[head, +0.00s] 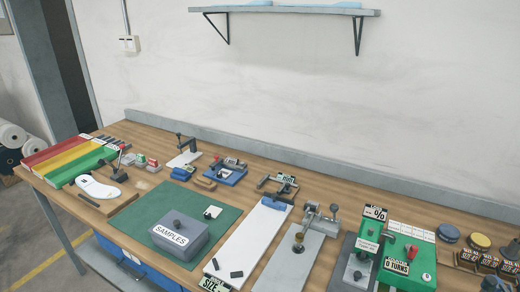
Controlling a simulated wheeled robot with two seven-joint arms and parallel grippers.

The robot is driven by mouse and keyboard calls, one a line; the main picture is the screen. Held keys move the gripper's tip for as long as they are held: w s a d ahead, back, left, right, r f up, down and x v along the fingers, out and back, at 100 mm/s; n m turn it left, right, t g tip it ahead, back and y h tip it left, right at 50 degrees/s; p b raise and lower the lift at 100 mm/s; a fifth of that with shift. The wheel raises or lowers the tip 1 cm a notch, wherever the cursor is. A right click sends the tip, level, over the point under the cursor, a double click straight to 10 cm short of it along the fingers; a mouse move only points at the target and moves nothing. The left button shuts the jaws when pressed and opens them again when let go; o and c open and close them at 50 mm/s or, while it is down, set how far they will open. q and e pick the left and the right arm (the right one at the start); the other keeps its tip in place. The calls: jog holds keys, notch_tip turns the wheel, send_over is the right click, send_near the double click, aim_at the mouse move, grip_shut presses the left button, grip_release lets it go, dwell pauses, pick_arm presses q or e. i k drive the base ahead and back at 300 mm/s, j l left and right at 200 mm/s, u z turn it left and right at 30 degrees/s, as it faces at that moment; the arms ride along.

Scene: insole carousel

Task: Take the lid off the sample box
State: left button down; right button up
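The sample box (175,245) is a grey box with a white SAMPLES label on its front. It sits on a dark green mat (143,213) near the front of the wooden bench. Its grey lid (190,227) is on top and has a dark round knob (177,224) in the middle. Neither of my grippers shows in the head view.
A small white piece with a dark knob (212,212) lies behind the box on the mat. A long white board (250,240) stands to its right, with clamps and green counter units (408,258) further right. A white insole (97,187) and coloured strips (65,160) are at left.

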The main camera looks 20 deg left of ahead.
aim_at(179, 230)
jog(key=u, duration=1.4)
